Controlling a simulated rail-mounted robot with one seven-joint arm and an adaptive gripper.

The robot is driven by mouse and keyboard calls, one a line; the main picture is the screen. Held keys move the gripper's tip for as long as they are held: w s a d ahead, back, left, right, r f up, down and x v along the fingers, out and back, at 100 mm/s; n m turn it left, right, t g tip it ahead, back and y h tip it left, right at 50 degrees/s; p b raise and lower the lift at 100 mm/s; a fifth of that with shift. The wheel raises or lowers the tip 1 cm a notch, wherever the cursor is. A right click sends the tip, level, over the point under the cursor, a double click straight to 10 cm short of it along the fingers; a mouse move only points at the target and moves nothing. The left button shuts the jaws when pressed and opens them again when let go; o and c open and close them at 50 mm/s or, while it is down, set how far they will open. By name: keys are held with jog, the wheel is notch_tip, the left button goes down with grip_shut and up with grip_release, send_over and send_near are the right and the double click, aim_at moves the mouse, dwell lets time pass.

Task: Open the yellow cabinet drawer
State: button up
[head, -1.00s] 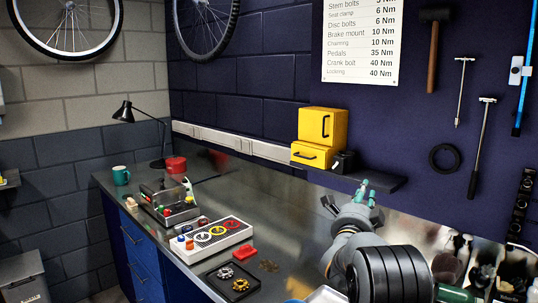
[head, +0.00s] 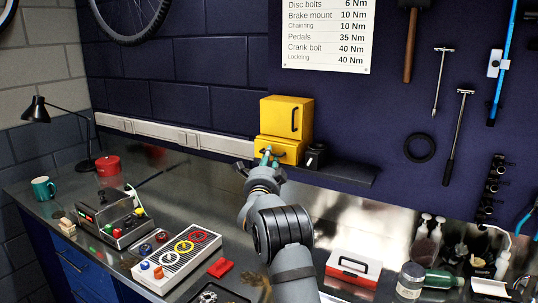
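The yellow cabinet (head: 275,110) stands on a dark wall shelf above the back of the bench. It has an upper door with a black upright handle and a lower yellow drawer (head: 264,142) with a black handle (head: 289,153). The fingertips appear close to the handle's left end. I cannot tell if they touch it, or how far apart they are.
A small dark object (head: 314,157) stands right beside the drawer on the shelf (head: 350,172). A white power rail (head: 160,133) runs along the wall to the left. Below are a control box with coloured rings (head: 178,258) and a red-and-white box (head: 353,268).

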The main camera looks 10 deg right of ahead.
jog(key=shift+c, duration=1.4)
jog(key=shift+a, duration=0.1)
grip_shut()
